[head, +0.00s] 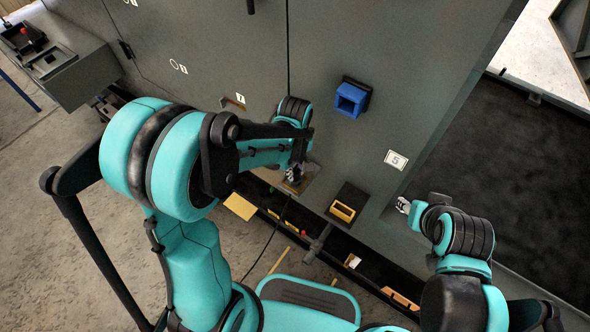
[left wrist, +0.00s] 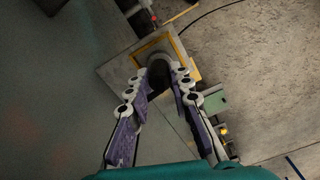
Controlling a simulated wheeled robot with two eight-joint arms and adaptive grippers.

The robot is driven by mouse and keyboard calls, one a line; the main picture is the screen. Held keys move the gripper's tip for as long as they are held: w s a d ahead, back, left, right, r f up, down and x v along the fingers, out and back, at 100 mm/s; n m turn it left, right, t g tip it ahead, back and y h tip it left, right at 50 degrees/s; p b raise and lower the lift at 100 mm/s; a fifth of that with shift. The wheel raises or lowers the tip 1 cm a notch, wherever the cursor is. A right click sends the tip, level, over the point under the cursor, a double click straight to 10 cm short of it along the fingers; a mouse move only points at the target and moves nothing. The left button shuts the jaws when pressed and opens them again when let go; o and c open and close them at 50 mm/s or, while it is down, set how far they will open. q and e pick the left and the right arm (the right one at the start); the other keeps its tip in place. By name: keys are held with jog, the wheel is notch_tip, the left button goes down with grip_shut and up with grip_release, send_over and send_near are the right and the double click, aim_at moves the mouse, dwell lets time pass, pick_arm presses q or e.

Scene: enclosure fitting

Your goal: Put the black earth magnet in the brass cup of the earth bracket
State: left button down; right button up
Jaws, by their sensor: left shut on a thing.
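My left gripper (head: 294,178) is low against the grey cabinet front, above a small brownish plate (head: 312,172) at its foot. In the left wrist view, the fingers of my left gripper (left wrist: 160,82) are shut on a dark, round-ended piece, which looks like the black earth magnet (left wrist: 158,72). Behind it is a plate with a yellow square border (left wrist: 137,61), probably the earth bracket. The brass cup cannot be made out; the magnet and fingers cover the middle. I cannot tell whether the magnet touches the bracket. My right gripper (head: 403,205) is small in view beside the cabinet's right edge.
A blue square socket (head: 351,98) sticks out of the cabinet (head: 330,45). A black block with a yellow opening (head: 343,211) sits lower down. A black cable (head: 270,243) runs down to the floor. A low trough (head: 370,275) with small parts runs along the cabinet's foot.

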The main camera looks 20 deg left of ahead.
aim_at(295, 171)
pick_arm(q)
jog(key=c, duration=1.4)
grip_release()
jog(key=shift+f, duration=0.1)
jog(key=shift+o, duration=0.2)
jog(key=shift+r, duration=0.3)
notch_tip(295, 171, up, 11)
jog(key=p, duration=0.5)
jog(key=s+a+r+m+t, duration=0.4)
jog(key=s+r+m+t, duration=0.3)
jog(key=s+m, duration=0.3)
jog(key=shift+s+a, duration=0.15)
jog(key=shift+a, duration=0.15)
jog(key=shift+r, duration=0.1)
